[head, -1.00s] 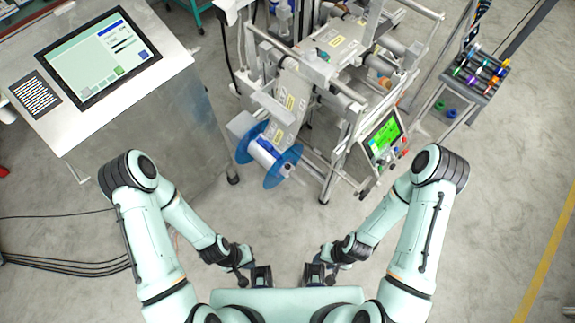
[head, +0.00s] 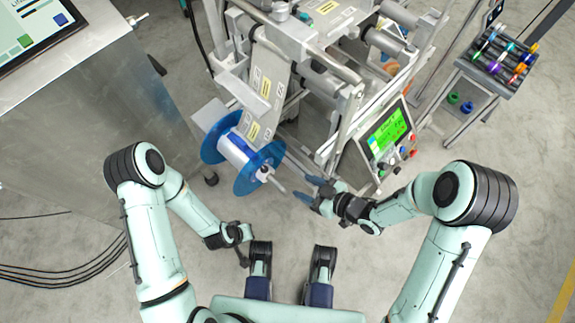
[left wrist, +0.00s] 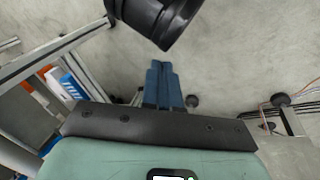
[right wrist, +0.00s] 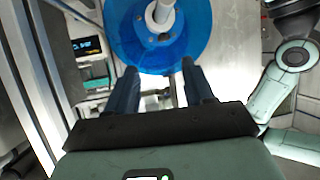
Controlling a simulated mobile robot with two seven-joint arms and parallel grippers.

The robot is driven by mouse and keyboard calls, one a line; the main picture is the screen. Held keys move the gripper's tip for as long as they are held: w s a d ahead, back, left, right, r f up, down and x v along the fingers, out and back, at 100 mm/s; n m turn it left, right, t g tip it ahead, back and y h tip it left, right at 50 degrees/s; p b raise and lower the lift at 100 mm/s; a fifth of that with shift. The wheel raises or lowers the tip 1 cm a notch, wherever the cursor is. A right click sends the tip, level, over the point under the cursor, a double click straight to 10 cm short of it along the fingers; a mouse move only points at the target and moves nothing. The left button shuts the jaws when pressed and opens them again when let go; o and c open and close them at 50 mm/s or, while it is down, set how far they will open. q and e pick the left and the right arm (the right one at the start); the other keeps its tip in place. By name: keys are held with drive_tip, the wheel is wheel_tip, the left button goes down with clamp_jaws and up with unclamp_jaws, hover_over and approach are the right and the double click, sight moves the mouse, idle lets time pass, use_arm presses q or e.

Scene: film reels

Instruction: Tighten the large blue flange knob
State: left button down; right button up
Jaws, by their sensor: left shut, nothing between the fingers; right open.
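The reel has two large blue flanges (head: 247,182) with a white film roll (head: 237,152) between them. A pale hub and shaft (head: 266,173) stick out of the near flange. The flange and its white hub (right wrist: 160,14) also show in the right wrist view, ahead of the fingers. No separate blue knob can be made out. My right gripper (head: 310,189) is open and empty, just right of the shaft end; it also shows in the right wrist view (right wrist: 158,72). My left gripper (left wrist: 160,64) is shut and empty, low and away from the reel.
The film machine (head: 340,75) stands behind the reel, with a green-screened panel (head: 388,133) to its right. A metal console (head: 90,110) stands at left. A rack of coloured spools (head: 500,62) is at far right.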

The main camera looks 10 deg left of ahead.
drive_tip(key=n+b, duration=0.1)
drive_tip(key=b, duration=0.1)
approach(264, 169)
drive_tip(key=shift+y, duration=0.4)
drive_tip(key=x, duration=0.6)
drive_tip(key=shift+d+f+b, duration=0.2)
drive_tip(key=shift+f+b, duration=0.1)
drive_tip(key=shift+b, duration=0.1)
use_arm(q)
drive_tip(key=shift+y, duration=0.3)
drive_tip(key=shift+a+f, duration=0.25)
drive_tip(key=shift+f, duration=0.6)
drive_tip(key=shift+a+f, duration=0.3)
drive_tip(key=shift+f, duration=0.5)
drive_tip(key=shift+a+f, duration=0.25)
drive_tip(key=shift+f, duration=0.6)
use_arm(e)
drive_tip(key=shift+w+a+f, duration=0.2)
drive_tip(key=shift+w+a, duration=0.15)
drive_tip(key=shift+a, duration=0.15)
clamp_jaws()
